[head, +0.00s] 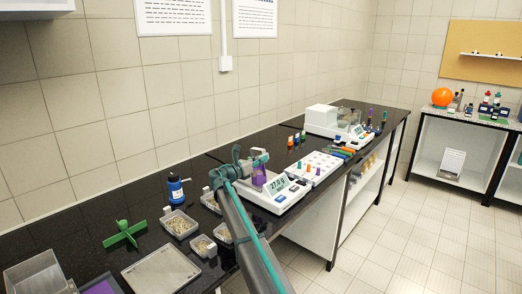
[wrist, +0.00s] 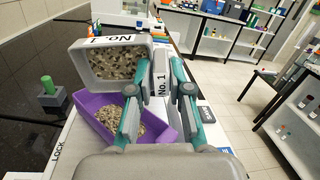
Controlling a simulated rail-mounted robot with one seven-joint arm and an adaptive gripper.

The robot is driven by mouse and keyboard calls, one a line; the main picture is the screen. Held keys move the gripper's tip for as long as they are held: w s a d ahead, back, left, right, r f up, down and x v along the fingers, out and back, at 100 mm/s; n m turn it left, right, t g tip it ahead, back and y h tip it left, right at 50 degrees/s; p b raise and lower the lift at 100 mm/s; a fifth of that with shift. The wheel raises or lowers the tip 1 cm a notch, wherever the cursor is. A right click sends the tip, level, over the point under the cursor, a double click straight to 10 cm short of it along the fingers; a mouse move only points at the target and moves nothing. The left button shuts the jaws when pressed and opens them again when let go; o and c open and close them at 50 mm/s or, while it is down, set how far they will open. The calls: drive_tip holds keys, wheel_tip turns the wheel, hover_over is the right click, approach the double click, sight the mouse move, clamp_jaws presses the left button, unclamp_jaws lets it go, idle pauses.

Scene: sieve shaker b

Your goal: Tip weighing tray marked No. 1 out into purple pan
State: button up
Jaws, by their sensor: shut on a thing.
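My gripper (wrist: 162,88) is shut on the label handle of the weighing tray marked No. 1 (wrist: 86,46). The tray is clear-grey with a white rim and is tilted, its opening facing the camera. Speckled grains lie inside it. The purple pan (wrist: 90,104) is below the tray in the wrist view and holds some similar grains. My fingers hide part of the pan. In the head view my gripper (head: 247,167) is over the balance (head: 284,194), with the tray (head: 259,154) above the purple pan (head: 259,176).
Grain-filled trays (head: 180,224), a blue bottle (head: 175,188), a green cross-shaped stand (head: 124,234) and a flat tray (head: 160,272) lie left of the balance. A white rack (head: 316,168) stands just right of it.

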sight(261, 149)
drive_tip(key=shift+r+g+y+p, duration=0.4)
drive_tip(key=shift+g+y+p, duration=0.4)
drive_tip(key=shift+p, duration=1.8)
drive_tip(key=shift+r+g+y+p, duration=0.4)
drive_tip(key=shift+g+y+p, duration=0.4)
drive_tip(key=shift+p, duration=1.85)
drive_tip(key=shift+r+g+y+p, duration=0.4)
drive_tip(key=shift+g+y+p, duration=0.4)
drive_tip(key=shift+p, duration=1.8)
drive_tip(key=shift+w+f+g, duration=0.1)
drive_tip(key=shift+f+g, duration=0.15)
drive_tip(key=shift+g, duration=0.15)
drive_tip(key=g+y, duration=0.1)
drive_tip(key=r+g+y, duration=0.1)
drive_tip(key=g+y, duration=0.1)
drive_tip(key=shift+w, duration=0.1)
drive_tip(key=g+y, duration=0.1)
drive_tip(key=r+g+y, duration=0.1)
drive_tip(key=g+y, duration=0.1)
drive_tip(key=shift+r+g+y+b, duration=0.15)
drive_tip(key=shift+g+y+b, duration=0.15)
drive_tip(key=shift+g+y, duration=0.55)
drive_tip(key=shift+g, duration=0.35)
drive_tip(key=shift+s+r, duration=0.1)
drive_tip(key=shift+s, duration=0.1)
